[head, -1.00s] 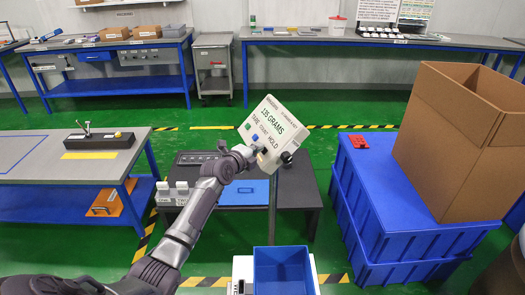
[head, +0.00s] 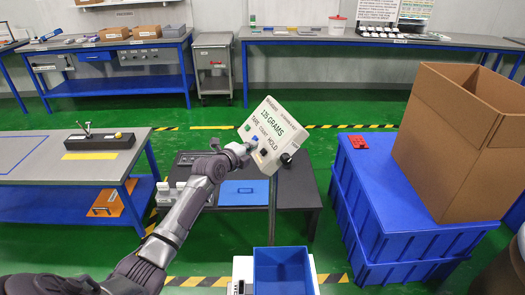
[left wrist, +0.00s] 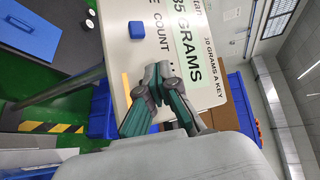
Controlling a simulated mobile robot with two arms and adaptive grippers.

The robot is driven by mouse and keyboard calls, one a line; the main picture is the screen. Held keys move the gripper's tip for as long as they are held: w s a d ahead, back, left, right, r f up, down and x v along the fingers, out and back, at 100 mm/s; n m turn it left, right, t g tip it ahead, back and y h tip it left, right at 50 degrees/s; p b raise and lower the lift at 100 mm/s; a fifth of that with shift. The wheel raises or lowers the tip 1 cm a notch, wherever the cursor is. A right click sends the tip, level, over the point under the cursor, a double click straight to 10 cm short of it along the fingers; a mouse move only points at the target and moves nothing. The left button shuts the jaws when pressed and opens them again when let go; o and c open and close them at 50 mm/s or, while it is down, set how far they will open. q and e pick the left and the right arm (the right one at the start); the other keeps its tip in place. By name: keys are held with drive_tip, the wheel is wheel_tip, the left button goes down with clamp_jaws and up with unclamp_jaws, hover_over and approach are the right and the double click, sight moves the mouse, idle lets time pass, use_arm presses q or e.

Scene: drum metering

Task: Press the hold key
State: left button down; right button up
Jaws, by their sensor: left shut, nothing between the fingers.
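The tilted white display panel (head: 272,135) stands on a post, reads about 135 GRAMS, and carries the labels TARE, COUNT and HOLD. Below the labels sit a green key (head: 247,127), a blue key (head: 255,138) and a dark key (head: 264,152) under HOLD. My left gripper (head: 248,148) is shut and empty, just left of the blue and dark keys; I cannot tell whether it touches. In the left wrist view the shut fingertips (left wrist: 158,70) lie over the panel (left wrist: 115,30), near the blue key (left wrist: 137,29). The dark key is not visible there. My right gripper is not in view.
A low dark table with a blue plate (head: 243,192) stands below the panel. A blue bin (head: 281,270) is in front. Blue crates (head: 400,215) carry a large cardboard box (head: 450,140) at right. A grey workbench (head: 60,165) is at left.

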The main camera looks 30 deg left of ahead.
use_arm(q)
drive_tip(key=shift+s+a+r+p, duration=0.3)
drive_tip(key=shift+s+a+r, duration=0.1)
drive_tip(key=shift+s+r, duration=0.2)
drive_tip(key=shift+s+a+r+p, duration=0.3)
drive_tip(key=shift+s+a+r, duration=0.15)
drive_tip(key=shift+r, duration=0.25)
drive_tip(key=shift+f, duration=0.1)
drive_tip(key=s+d+f+n+g, duration=0.25)
drive_tip(key=s+f, duration=0.45)
drive_tip(key=f, duration=0.6)
drive_tip(key=s+d+f+n+g, duration=0.2)
drive_tip(key=s+f+n, duration=0.3)
drive_tip(key=f, duration=0.8)
drive_tip(key=s+d+f+n+g, duration=0.25)
drive_tip(key=s+f, duration=0.55)
drive_tip(key=f, duration=0.5)
drive_tip(key=s+d+f+n+g, duration=0.2)
drive_tip(key=s+d+f, duration=0.2)
drive_tip(key=s, duration=0.9)
drive_tip(key=s+d+f+n+g, duration=0.2)
drive_tip(key=s+f, duration=0.6)
drive_tip(key=s, duration=0.5)
drive_tip(key=s+d+f+n+g, duration=0.3)
drive_tip(key=s+d+f, duration=0.3)
drive_tip(key=s, duration=0.7)
drive_tip(key=shift+s+d+f, duration=0.3)
drive_tip(key=shift+d, duration=0.3)
